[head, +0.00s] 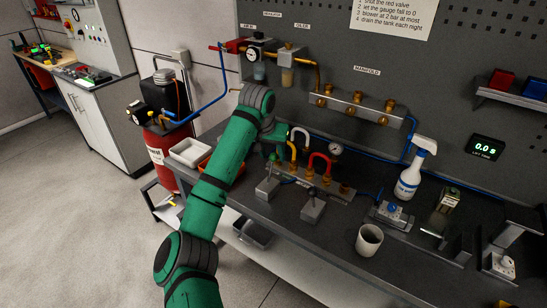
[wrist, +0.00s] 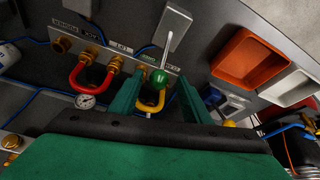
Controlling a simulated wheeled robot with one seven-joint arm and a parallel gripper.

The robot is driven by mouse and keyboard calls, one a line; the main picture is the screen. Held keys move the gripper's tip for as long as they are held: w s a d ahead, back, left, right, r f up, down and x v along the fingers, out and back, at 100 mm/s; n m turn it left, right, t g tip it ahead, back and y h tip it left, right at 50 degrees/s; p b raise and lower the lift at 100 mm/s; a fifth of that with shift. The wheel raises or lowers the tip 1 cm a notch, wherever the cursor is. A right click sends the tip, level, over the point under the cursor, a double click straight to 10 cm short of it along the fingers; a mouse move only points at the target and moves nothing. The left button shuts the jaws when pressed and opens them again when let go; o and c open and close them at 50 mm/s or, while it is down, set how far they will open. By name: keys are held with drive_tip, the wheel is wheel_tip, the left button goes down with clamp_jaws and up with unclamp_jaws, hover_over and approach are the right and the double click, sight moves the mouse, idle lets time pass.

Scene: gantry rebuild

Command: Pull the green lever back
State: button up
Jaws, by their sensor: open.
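The green lever's round knob (wrist: 159,78) shows in the wrist view at the end of a thin pale rod, which rises from a grey block (wrist: 176,24). My gripper (wrist: 157,92) has its two green fingers apart, one on each side of the knob in the picture. I see no clear contact between the fingers and the knob. In the head view my gripper (head: 280,154) is over the back part of the bench, near the coloured hose loops. There the knob is hard to tell apart from my green fingers.
A red loop (head: 319,164) and a yellow loop (head: 292,154) with brass fittings stand close to my gripper. A second grey lever block (head: 313,209) is to the right. A white cup (head: 369,240) and a spray bottle (head: 411,178) stand farther right. White and orange bins (wrist: 249,58) are beside the lever.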

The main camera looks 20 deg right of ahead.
sight(271, 169)
drive_tip(key=shift+x, duration=1.4)
clamp_jaws()
